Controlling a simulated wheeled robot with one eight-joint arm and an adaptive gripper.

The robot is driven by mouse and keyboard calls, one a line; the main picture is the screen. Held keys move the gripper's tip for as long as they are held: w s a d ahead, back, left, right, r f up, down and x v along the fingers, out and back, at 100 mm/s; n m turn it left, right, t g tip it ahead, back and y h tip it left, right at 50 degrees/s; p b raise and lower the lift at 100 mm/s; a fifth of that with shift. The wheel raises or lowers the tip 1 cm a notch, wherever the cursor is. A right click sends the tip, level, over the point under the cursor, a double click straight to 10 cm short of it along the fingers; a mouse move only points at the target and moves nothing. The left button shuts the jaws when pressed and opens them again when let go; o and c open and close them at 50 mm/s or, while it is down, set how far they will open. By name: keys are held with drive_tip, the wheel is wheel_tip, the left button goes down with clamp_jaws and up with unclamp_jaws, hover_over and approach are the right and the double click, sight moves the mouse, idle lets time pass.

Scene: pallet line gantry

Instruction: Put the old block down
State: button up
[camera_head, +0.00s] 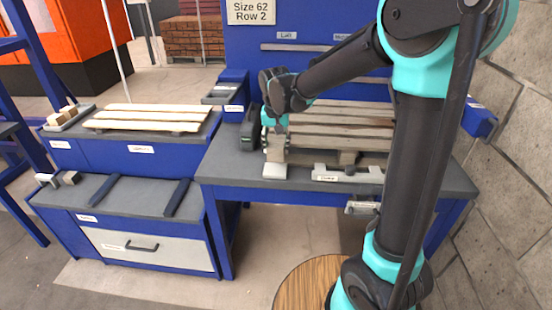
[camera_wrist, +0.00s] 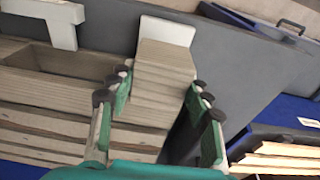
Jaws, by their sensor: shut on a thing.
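The old block (camera_wrist: 160,80) is a brown-grey weathered wooden block between the fingers of my gripper (camera_wrist: 158,100) in the wrist view. In the head view my gripper (camera_head: 276,147) points down over the grey workbench top (camera_head: 225,166), shut on the block (camera_head: 276,156). A pale, whitish pad (camera_head: 275,171) lies on the bench directly below the block. It also shows at the block's far end in the wrist view (camera_wrist: 168,30). I cannot tell whether the block touches the pad.
A weathered slatted pallet (camera_head: 340,128) lies just right of my gripper. A pale labelled fixture (camera_head: 346,173) sits at the bench's front edge. A black device (camera_head: 251,128) stands left of my gripper. Light new boards (camera_head: 155,117) lie on the left bench. The bench's front-left corner is clear.

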sight(276, 158)
drive_tip(key=shift+f, duration=2.55)
drive_tip(key=shift+f, duration=0.1)
drive_tip(key=o, duration=1.3)
drive_tip(key=r, duration=0.4)
drive_tip(key=s+r, duration=0.1)
drive_tip(key=r, duration=0.3)
drive_tip(key=s+r, duration=0.1)
drive_tip(key=r, duration=0.3)
drive_tip(key=s+d+f+t, duration=0.1)
drive_tip(key=s+d+f, duration=0.6)
drive_tip(key=d, duration=0.5)
drive_tip(key=s+d+f+t, duration=0.1)
drive_tip(key=s+d+f, duration=0.7)
drive_tip(key=s+d, duration=0.2)
drive_tip(key=shift+s+d+f, duration=0.15)
drive_tip(key=shift+d+f, duration=0.15)
drive_tip(key=shift+d, duration=0.55)
